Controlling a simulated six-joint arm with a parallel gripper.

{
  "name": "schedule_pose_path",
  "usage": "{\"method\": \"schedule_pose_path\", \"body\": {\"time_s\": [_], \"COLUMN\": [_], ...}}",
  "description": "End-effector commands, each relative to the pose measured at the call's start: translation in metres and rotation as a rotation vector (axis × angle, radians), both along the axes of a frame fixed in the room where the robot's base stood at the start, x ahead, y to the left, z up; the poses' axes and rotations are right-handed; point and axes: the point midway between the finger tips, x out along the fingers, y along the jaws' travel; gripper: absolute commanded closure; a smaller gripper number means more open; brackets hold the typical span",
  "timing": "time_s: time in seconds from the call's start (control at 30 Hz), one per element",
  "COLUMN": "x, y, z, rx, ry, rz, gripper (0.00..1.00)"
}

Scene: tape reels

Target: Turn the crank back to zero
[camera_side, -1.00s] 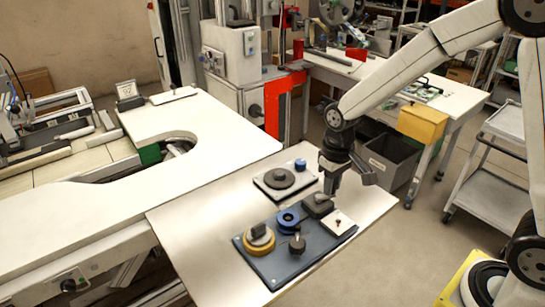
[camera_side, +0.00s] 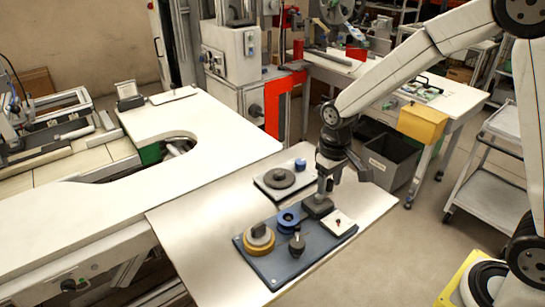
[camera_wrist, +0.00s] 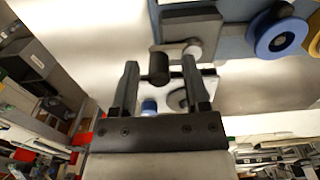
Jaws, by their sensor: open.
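The crank is on a dark box (camera_side: 318,206) at the back right of the blue-grey board (camera_side: 285,262). In the wrist view, the box (camera_wrist: 187,27) has a light round hub (camera_wrist: 193,49) and a short arm ending in a black cylindrical handle (camera_wrist: 158,68). My gripper (camera_side: 325,187) points down just above the box. In the wrist view, my gripper (camera_wrist: 159,70) is open, with one finger on each side of the handle. Gaps show between handle and fingers. A small white plate (camera_side: 340,226) with a red mark lies beside the box; its reading is too small to tell.
The board also carries a blue reel (camera_side: 287,219), an orange-and-dark reel (camera_side: 259,240) and a black knob (camera_side: 297,246). Behind it, a pale plate (camera_side: 267,190) holds a grey disc (camera_side: 280,178) and a blue cylinder (camera_side: 300,164). The tabletop's left part is clear.

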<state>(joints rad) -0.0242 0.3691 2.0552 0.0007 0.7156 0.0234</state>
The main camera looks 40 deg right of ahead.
Motion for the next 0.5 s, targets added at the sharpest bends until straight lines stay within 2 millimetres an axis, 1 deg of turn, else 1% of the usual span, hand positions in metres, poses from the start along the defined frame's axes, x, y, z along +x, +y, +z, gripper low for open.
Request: {"method": "schedule_pose_path", "body": {"time_s": [0.3,0.5], "x": [0.000,0.000], "y": [0.000,0.000], "z": [0.001,0.010], "rx": [0.000,0.000], "ry": [0.001,0.000], "rz": [0.000,0.000], "gripper": [0.41,0.41]}}
